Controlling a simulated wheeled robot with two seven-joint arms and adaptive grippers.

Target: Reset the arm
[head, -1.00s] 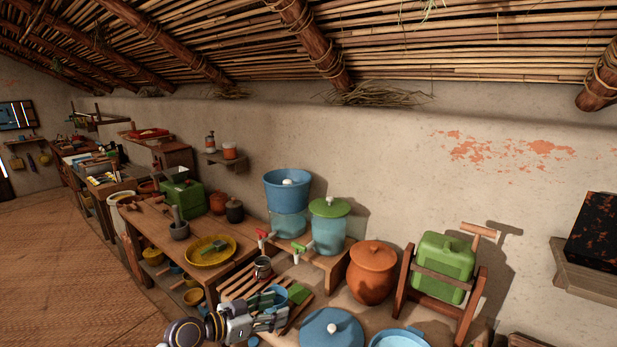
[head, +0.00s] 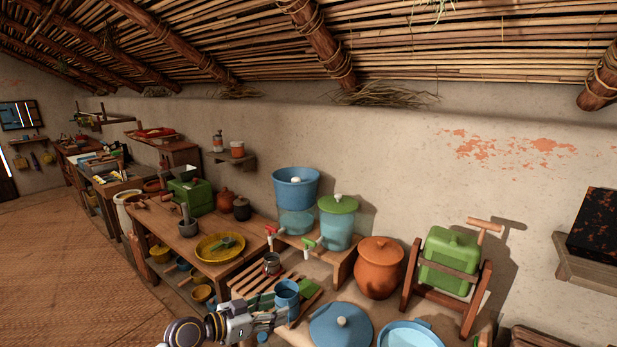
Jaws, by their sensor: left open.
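My left gripper (head: 283,316) is at the bottom of the head view, left of centre, with its arm coming in from the lower left. Its jaws are open and I see nothing between them. A blue cup (head: 287,291) stands at the slatted wooden rack, just above the gripper in the picture; I cannot tell whether they touch. My right gripper is not in view.
A small metal pot (head: 272,264) and a green block (head: 309,287) are by the slatted rack (head: 254,284). Open floor (head: 75,265) lies left.

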